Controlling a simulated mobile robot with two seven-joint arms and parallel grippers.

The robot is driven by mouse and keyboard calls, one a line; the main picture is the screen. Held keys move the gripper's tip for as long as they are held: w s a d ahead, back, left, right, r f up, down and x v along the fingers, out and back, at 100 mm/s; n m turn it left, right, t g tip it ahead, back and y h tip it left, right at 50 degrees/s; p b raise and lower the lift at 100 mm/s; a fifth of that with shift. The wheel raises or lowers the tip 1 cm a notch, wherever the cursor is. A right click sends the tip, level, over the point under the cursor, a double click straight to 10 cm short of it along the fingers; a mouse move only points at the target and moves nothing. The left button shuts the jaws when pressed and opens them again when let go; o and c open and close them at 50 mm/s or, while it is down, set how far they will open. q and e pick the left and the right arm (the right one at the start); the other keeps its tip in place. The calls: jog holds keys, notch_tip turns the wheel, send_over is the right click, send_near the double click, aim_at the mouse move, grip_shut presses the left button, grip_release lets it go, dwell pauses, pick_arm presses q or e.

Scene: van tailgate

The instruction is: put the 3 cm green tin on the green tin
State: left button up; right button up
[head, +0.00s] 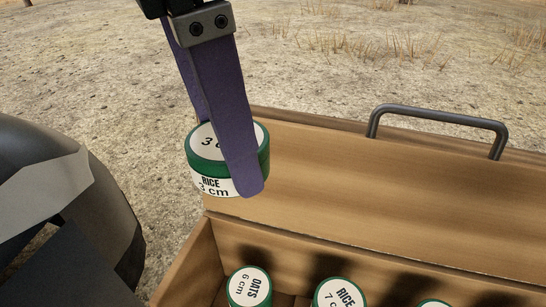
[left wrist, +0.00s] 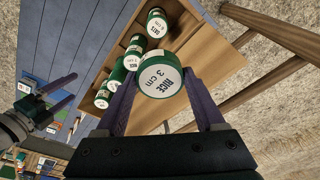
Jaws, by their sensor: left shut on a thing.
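My left gripper (head: 235,185) is shut on the 3 cm green tin (head: 200,170), a short tin with green bands, a white lid and a label reading RICE 3 cm. It is held upright above the left end of a wooden box, and its lid faces the left wrist view (left wrist: 161,80). Below in the box stand several green tins: OATS 6 cm (head: 249,288), RICE 7 cm (head: 340,294), and one cut off at the bottom edge (head: 433,303). Which of these is the task's green tin, I cannot tell. My right gripper (left wrist: 74,88) is open and empty in the left wrist view.
The wooden box (head: 400,205) has a raised back wall with a grey metal handle (head: 440,118) behind it. Dry open ground (head: 320,50) lies beyond. Blue slatted flooring (left wrist: 70,35) shows in the left wrist view.

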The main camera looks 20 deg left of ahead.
pick_arm(q)
jog(key=b, duration=0.3)
send_over(251, 285)
jog(key=f, duration=1.3)
jog(key=shift+s+a+f, duration=0.15)
jog(key=shift+s+f, duration=0.15)
jog(key=shift+f, duration=0.1)
jog(key=shift+w+f+b, duration=0.1)
jog(key=shift+f+b, duration=0.2)
jog(key=shift+f, duration=2.35)
jog(key=shift+f, duration=0.15)
jog(key=o, duration=1.4)
